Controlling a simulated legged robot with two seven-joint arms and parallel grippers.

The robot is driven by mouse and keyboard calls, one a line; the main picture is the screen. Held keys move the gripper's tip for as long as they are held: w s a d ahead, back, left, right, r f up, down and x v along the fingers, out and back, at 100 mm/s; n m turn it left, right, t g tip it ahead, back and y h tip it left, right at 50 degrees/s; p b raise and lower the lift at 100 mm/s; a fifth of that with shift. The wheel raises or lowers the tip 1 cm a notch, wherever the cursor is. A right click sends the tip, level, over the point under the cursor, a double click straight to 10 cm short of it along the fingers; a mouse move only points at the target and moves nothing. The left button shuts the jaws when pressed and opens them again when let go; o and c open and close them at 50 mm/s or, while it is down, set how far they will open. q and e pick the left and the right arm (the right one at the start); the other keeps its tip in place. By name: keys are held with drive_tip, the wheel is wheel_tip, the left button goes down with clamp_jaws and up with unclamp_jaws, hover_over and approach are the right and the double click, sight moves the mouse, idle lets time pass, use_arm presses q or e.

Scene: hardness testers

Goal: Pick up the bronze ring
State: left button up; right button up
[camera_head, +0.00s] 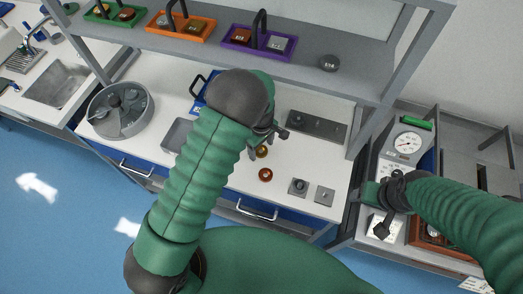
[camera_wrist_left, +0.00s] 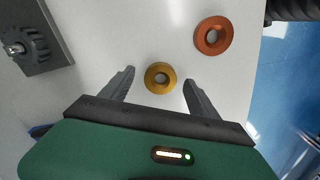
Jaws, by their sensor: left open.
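The golden, bronze-coloured ring (camera_wrist_left: 160,88) lies flat on the white worktop, between and slightly ahead of my left gripper's fingertips in the left wrist view. In the head view this ring (camera_head: 262,152) shows just beside my left gripper (camera_head: 252,148), partly hidden. My left gripper (camera_wrist_left: 158,76) is open and empty, its fingers on either side of the ring. A reddish copper-coloured ring (camera_wrist_left: 227,36) lies apart, to the upper right in the wrist view. My right gripper (camera_head: 384,222) is over the equipment at the right; its jaws are not clear.
A grey block with a dark knob (camera_wrist_left: 38,45) is at the wrist view's upper left. In the head view, a round grey container (camera_head: 121,124) stands left, a dial tester (camera_head: 407,146) right, and a shelf (camera_head: 330,84) with coloured trays behind. Small metal plates (camera_head: 325,195) lie at the front right.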

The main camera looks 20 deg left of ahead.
use_arm(q)
drive_tip(key=shift+w+f, duration=0.15)
drive_tip(key=shift+f, duration=0.25)
drive_tip(key=shift+a+r, duration=0.1)
drive_tip(key=shift+a, duration=0.05)
drive_tip(key=c, duration=0.5)
clamp_jaws()
drive_tip(key=shift+r, duration=0.1)
